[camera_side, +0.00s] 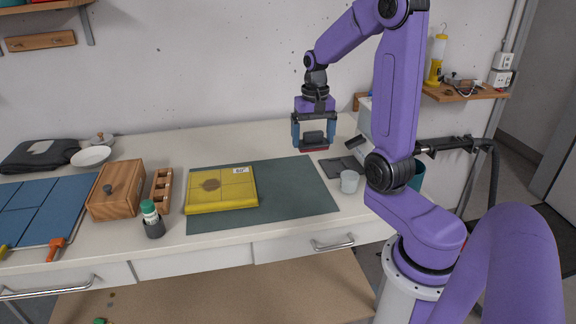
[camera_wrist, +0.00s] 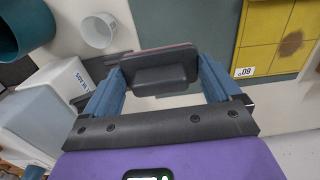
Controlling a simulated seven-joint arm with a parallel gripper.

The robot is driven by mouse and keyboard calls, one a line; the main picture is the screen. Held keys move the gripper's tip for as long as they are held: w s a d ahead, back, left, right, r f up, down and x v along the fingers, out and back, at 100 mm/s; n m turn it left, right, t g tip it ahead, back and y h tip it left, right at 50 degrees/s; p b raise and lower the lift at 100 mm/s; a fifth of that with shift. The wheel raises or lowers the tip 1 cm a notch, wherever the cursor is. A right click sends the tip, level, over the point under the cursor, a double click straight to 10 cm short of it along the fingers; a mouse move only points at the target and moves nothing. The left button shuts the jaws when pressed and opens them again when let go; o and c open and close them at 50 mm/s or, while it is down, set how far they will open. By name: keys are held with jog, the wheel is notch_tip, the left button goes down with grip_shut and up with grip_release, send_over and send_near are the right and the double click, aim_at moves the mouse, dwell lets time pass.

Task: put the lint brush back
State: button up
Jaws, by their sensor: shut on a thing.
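My gripper (camera_side: 313,146) is shut on a dark block-shaped brush with a raised grip and a reddish underside, which I take to be the lint brush (camera_side: 313,138). It is held between the two blue fingers, above the back right of the workbench. In the wrist view, the lint brush (camera_wrist: 160,72) spans the gap between the fingertips, with its raised dark grip facing the camera. I cannot tell in the side view whether its underside touches anything. A flat dark grey piece (camera_side: 343,166) lies on the bench to the right of and below the gripper.
A translucent cup (camera_side: 349,182) stands near the mat's right edge. A white box (camera_wrist: 62,88) is beside my gripper in the wrist view. A yellow case (camera_side: 221,190) lies on the green mat (camera_side: 290,190). The mat's right part is clear. A wooden box (camera_side: 116,190) stands left.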

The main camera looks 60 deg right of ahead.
jog(key=w+d+f, duration=0.4)
jog(key=w, duration=0.4)
send_over(288, 165)
jog(key=f, duration=0.2)
jog(key=s+f, duration=0.1)
jog(key=f, duration=0.1)
jog(key=shift+a+f, duration=0.2)
jog(key=shift+f, duration=0.05)
jog(key=shift+w+d+f, duration=0.3)
jog(key=shift+w+f, duration=0.25)
jog(key=shift+f, duration=1.6)
jog(key=shift+f, duration=0.15)
jog(key=o, duration=0.7)
